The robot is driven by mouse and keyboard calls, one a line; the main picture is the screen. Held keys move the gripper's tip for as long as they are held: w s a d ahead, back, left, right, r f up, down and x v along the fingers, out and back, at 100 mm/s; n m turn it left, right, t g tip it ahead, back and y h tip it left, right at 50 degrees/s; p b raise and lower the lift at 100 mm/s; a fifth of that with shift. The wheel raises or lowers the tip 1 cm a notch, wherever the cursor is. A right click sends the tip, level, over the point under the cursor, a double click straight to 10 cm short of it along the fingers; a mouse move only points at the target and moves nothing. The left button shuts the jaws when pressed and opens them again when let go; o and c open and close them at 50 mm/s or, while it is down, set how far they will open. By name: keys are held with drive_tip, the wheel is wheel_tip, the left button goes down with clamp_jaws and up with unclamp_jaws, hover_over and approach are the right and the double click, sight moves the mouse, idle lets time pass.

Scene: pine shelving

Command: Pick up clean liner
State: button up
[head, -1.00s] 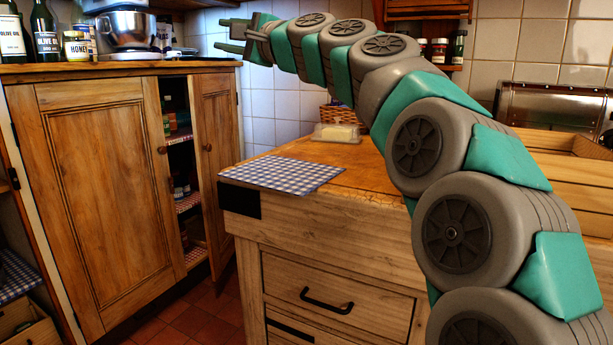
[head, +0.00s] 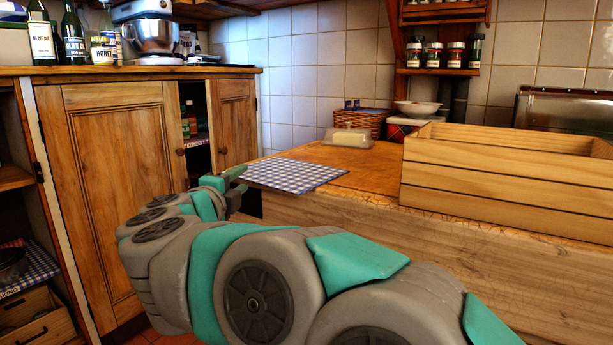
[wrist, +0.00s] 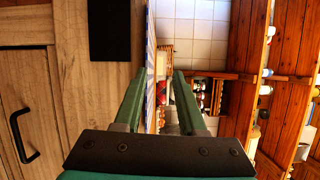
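A blue-and-white checked liner (head: 293,175) lies flat on the corner of the wooden counter, its near edge at the counter's edge. My gripper (head: 238,180) is beside the liner's left corner in the head view, about level with the counter top. In the wrist view my gripper (wrist: 160,85) is open, its two green fingers apart. The liner (wrist: 151,60) shows there nearly edge-on as a thin strip, lined up between the fingers and closer to the left one. Whether a finger touches it, I cannot tell.
A slatted wooden crate (head: 500,180) stands on the counter at right. A butter dish (head: 348,138) and a wicker basket (head: 362,122) sit behind the liner. A wooden cupboard (head: 110,190) with a door ajar stands at left. Another checked cloth (head: 25,268) lies on a low shelf.

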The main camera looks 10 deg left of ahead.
sight(262, 182)
drive_tip(key=shift+h, duration=0.6)
drive_tip(key=w+d, duration=0.1)
drive_tip(key=w+d+f, duration=0.1)
drive_tip(key=w, duration=0.1)
drive_tip(key=w+d+f, duration=0.1)
drive_tip(key=w, duration=0.1)
drive_tip(key=shift+w, duration=0.25)
drive_tip(key=shift+f, duration=0.1)
clamp_jaws()
idle(1.0)
